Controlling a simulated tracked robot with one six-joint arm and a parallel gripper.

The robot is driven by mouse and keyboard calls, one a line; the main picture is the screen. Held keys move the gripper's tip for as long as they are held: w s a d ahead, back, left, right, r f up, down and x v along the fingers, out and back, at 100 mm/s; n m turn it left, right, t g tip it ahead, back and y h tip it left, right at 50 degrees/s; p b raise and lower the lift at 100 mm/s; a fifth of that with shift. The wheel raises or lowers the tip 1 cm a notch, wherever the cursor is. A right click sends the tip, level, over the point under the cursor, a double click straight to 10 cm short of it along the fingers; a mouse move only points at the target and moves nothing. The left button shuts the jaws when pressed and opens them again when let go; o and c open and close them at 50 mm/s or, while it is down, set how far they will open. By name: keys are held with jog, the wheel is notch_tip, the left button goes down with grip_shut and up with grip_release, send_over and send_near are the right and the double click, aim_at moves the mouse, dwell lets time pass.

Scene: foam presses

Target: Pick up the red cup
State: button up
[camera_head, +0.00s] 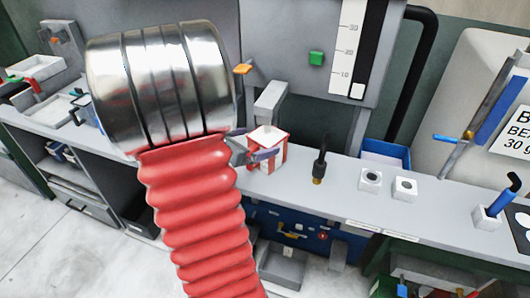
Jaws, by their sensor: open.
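A small red-and-white striped container (268,146) with a pale top stands on the grey counter; it is the nearest thing here to a red cup. My gripper (257,147) shows only in part, beyond the large metal and red ribbed section of my arm. Its jaws are open, with one grey finger at the container's left side and a purplish finger across its front. I cannot tell whether they touch it. The container's lower left part is partly hidden by the jaw.
A grey press column (270,100) stands just behind the container. A black-and-brass tool (319,168) and two white blocks (371,180) stand to the right on the counter (340,197). A blue bin (386,153) is behind them. My arm hides the counter's left middle.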

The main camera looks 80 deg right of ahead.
jog(key=x, duration=0.5)
jog(key=shift+d, duration=0.1)
jog(key=shift+c, duration=0.3)
dwell(0.4)
jog(key=c, duration=1.6)
jog(key=shift+r, duration=0.1)
jog(key=shift+r, duration=0.1)
